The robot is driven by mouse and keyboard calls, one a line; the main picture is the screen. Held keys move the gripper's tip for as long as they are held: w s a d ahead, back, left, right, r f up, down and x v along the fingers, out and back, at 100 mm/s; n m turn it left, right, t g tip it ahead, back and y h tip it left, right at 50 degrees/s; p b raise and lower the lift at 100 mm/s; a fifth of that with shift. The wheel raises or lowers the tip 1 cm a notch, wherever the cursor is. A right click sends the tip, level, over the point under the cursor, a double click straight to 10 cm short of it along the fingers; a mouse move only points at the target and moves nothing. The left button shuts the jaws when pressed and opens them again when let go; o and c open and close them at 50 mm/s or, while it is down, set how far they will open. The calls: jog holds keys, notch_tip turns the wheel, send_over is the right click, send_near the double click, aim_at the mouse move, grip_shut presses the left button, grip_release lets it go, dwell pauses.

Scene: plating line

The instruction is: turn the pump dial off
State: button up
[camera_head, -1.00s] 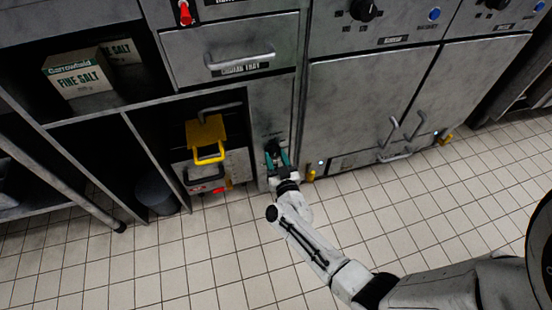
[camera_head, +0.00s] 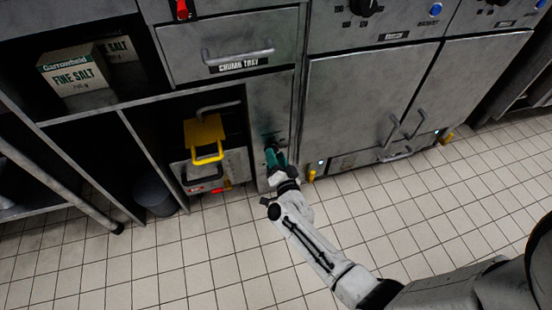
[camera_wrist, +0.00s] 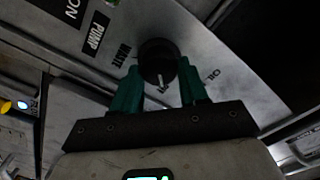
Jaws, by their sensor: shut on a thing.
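The pump dial (camera_wrist: 157,58) is a round black knob with a white pointer mark, on a grey metal panel. In the wrist view its pointer faces down, toward my gripper's palm. A PUMP label (camera_wrist: 96,33) is at its upper left; WASTE is printed to its left and OIL to its right. My gripper (camera_wrist: 158,78) is shut on the dial, one teal finger on each side. In the head view my gripper (camera_head: 274,157) is at the narrow panel low on the counter front, and its fingers mostly hide the dial.
A yellow handled piece (camera_head: 205,136) stands out from the open bay left of the panel. The crumb tray drawer (camera_head: 225,52) is above the bay. Cabinet doors (camera_head: 365,100) are to the right. A grey bin (camera_head: 154,194) stands at the left. The tiled floor is clear.

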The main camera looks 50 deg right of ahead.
jog(key=shift+m, duration=0.5)
jog(key=o, duration=1)
jog(key=shift+o, duration=0.2)
jog(key=p+v, duration=0.2)
jog(key=v, duration=0.8)
jog(key=shift+s+a+p, duration=0.25)
jog(key=shift+s+p, duration=0.1)
